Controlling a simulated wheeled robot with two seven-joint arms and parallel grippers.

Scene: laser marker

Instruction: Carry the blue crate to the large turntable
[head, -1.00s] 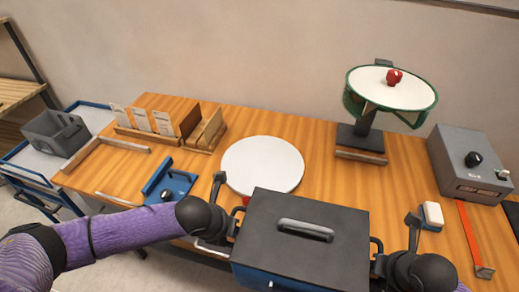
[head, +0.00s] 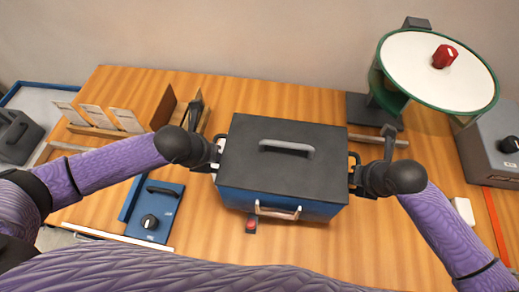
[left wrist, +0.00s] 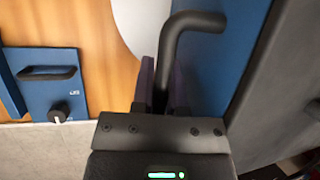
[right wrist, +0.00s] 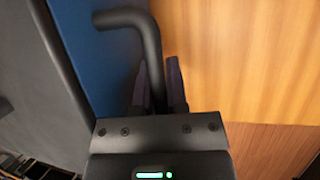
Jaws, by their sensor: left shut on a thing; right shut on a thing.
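The blue crate (head: 235,199) with its dark lid (head: 285,178) is level in the middle of the head view. My left gripper (head: 217,153) is shut on its left side handle, a black bent bar (left wrist: 193,22) in the left wrist view. My right gripper (head: 354,176) is shut on its right side handle, also in the right wrist view (right wrist: 130,17). I cannot tell whether crate and disc touch.
A green-rimmed round stand (head: 410,75) with a red knob-like piece (head: 445,57) rises at the back right. A grey box (head: 488,145) stands right of it. Card holders (head: 110,120) and a blue fixture (head: 155,210) are at left. The wooden table in front of the crate is mostly clear.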

